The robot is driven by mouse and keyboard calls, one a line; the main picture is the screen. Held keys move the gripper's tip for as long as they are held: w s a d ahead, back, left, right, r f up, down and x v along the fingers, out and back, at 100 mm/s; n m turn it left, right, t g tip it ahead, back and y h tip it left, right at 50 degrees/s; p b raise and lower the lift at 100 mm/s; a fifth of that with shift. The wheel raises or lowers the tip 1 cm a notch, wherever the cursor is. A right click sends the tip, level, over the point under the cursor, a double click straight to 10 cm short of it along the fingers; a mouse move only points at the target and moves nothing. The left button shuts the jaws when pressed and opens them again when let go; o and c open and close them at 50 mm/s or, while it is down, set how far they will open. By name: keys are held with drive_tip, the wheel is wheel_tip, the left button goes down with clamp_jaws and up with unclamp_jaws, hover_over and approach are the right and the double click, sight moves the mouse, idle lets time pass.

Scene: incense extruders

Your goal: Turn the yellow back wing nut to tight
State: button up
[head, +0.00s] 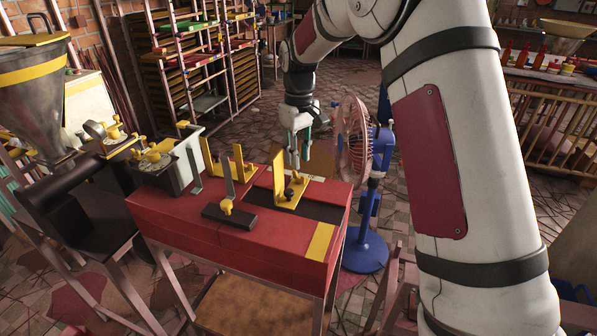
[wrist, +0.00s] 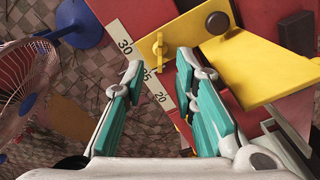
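The yellow wing nut (wrist: 158,50) shows in the wrist view, beside a white scale strip (wrist: 148,78) marked 30 and 20. Its wings lie nearly up and down in that picture. My gripper (wrist: 165,72) is open and empty, with its teal-padded fingers apart and the nut a little beyond the gap between the tips. In the head view my gripper (head: 300,150) hangs at the far edge of the red bench (head: 200,218), behind a yellow bracket (head: 280,180). I cannot make out the back wing nut in the head view. Whether it is tight does not show.
The yellow bracket (wrist: 268,70) with a dark knob (wrist: 218,22) stands close to my right finger in the wrist view. A pink-and-blue fan (head: 358,145) stands right of the bench. A black block with another yellow wing nut (head: 227,207) is near the bench front.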

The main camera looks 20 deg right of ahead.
sight(299, 177)
drive_tip(key=shift+f, duration=2.75)
drive_tip(key=shift+c, duration=0.6)
clamp_jaws()
